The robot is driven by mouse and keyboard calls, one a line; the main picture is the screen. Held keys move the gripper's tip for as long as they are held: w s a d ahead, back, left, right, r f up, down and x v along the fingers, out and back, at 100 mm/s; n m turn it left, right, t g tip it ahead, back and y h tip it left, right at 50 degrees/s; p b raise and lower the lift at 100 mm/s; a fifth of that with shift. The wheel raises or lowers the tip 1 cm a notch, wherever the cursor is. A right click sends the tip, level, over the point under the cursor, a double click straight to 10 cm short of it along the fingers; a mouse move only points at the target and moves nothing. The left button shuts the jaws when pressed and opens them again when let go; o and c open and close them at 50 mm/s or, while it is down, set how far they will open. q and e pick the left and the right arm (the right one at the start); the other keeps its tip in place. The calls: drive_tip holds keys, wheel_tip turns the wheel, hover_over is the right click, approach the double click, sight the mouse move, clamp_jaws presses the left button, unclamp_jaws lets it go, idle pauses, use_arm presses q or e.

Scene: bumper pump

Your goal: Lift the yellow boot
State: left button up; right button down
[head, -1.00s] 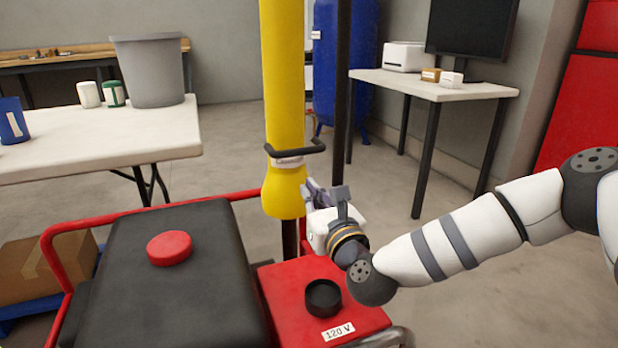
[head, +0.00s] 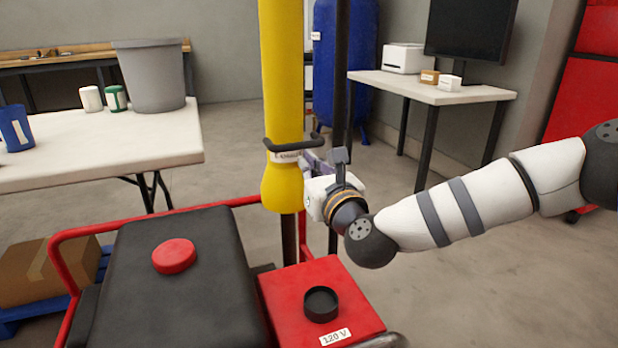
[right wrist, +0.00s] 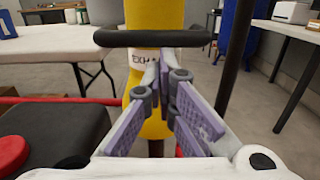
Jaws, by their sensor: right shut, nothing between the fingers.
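The yellow boot (head: 283,80) hangs upright as a long tube in the head view, with a flared lower end. A black bar handle (head: 290,144) and a pale label cross it near that end. The boot also shows in the right wrist view (right wrist: 153,15), with the handle (right wrist: 150,38) spanning the picture. My right gripper (head: 312,160) is beside the boot's right side, just below the handle. In the right wrist view its purple-grey fingers (right wrist: 164,75) are shut and empty, in front of the label; contact with the handle is unclear. My left gripper is out of view.
Below the boot stand a red box (head: 281,307) marked 120 V with a black ring (head: 321,303), and a black padded block (head: 170,300) with a red button (head: 174,256). A dark post (head: 341,70) stands right of the boot. A white table (head: 150,148) is at left.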

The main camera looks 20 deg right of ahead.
use_arm(q)
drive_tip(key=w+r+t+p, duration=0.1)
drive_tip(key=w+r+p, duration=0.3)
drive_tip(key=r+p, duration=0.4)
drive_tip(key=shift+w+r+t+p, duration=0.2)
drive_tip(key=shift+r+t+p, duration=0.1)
drive_tip(key=shift+p, duration=0.3)
use_arm(e)
wheel_tip(320, 180, up, 21)
drive_tip(key=shift+f, duration=0.15)
